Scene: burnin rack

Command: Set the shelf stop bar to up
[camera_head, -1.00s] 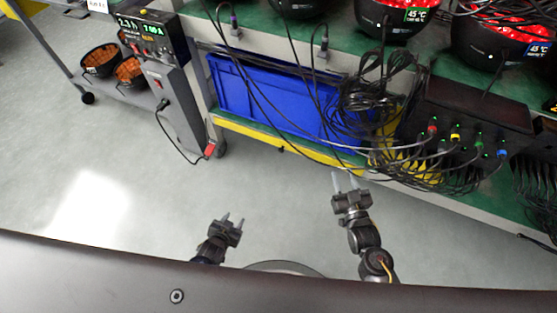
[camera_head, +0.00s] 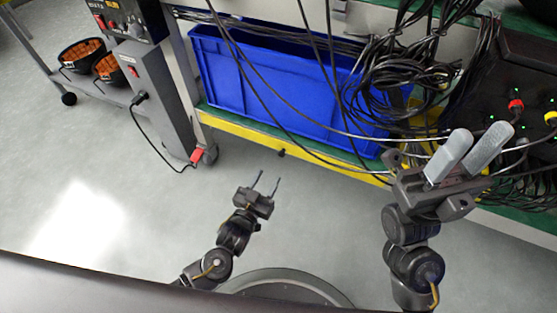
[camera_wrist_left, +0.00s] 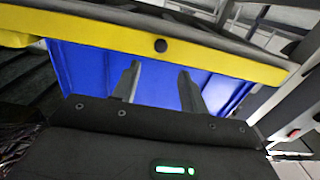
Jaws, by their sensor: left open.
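The shelf stop bar appears to be the yellow bar (camera_head: 245,131) along the front of the low shelf, with a small black knob (camera_head: 281,153) on it. In the left wrist view the yellow bar (camera_wrist_left: 100,36) crosses the top, and its black knob (camera_wrist_left: 161,45) lies just beyond my fingertips. My left gripper (camera_head: 267,182) is open and empty, below the bar in the head view and apart from it; its two fingers (camera_wrist_left: 158,72) show spread in the wrist view. My right gripper (camera_head: 471,150) is raised at the right, its fingers apart with nothing visible between them.
A blue bin (camera_head: 270,85) sits on the shelf behind the bar. Black cables (camera_head: 385,80) hang in front of it and near my right gripper. A grey cabinet (camera_head: 155,95) with a red-tipped lead stands left of the shelf. The floor (camera_head: 110,190) at the left is clear.

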